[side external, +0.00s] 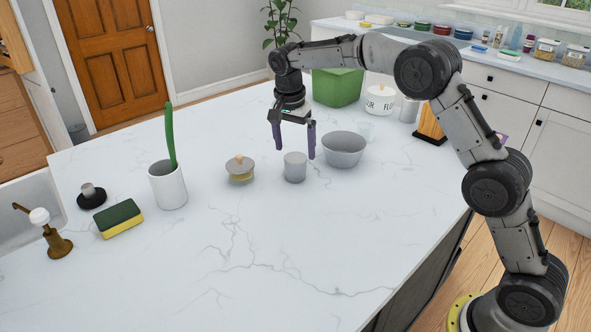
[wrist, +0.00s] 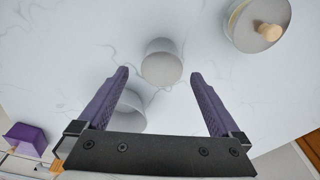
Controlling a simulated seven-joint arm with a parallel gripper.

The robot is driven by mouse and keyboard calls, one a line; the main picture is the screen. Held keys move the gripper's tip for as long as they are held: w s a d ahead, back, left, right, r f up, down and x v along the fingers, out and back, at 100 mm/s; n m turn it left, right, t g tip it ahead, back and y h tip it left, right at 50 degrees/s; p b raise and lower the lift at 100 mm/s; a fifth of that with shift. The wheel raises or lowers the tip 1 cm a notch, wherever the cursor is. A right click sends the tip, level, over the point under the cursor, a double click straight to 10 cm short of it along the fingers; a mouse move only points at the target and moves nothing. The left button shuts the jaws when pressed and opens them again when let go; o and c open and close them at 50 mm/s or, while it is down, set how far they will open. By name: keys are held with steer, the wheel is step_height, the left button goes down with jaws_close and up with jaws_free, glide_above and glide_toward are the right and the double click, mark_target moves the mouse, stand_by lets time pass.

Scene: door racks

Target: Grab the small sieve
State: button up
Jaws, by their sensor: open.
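A small grey cup-shaped vessel (side external: 295,168) stands upright on the white marble counter; it may be the small sieve, but no mesh can be made out. It also shows in the wrist view (wrist: 162,62), near the top middle. A wider grey bowl (side external: 344,150) stands to its right in the side view; part of it shows beside the left finger in the wrist view (wrist: 128,108). My gripper (side external: 295,152) points down with its purple fingers apart and empty. In the wrist view, the small vessel appears between and just beyond the fingertips (wrist: 160,75).
A lidded jar with a wooden knob (side external: 240,170) stands left of the small vessel. Farther left are a white holder (side external: 168,187) with a green utensil and a sponge (side external: 119,218). A green bin (side external: 337,87) and white canister (side external: 380,100) stand behind. The front counter is clear.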

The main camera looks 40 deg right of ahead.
mark_target(296, 158)
steer(key=f, duration=0.3)
steer(key=d+f, duration=0.1)
steer(key=shift+w+f, duration=0.3)
steer(key=shift+f, duration=0.1)
steer(key=c, duration=1.5)
steer(key=shift+r, duration=0.1)
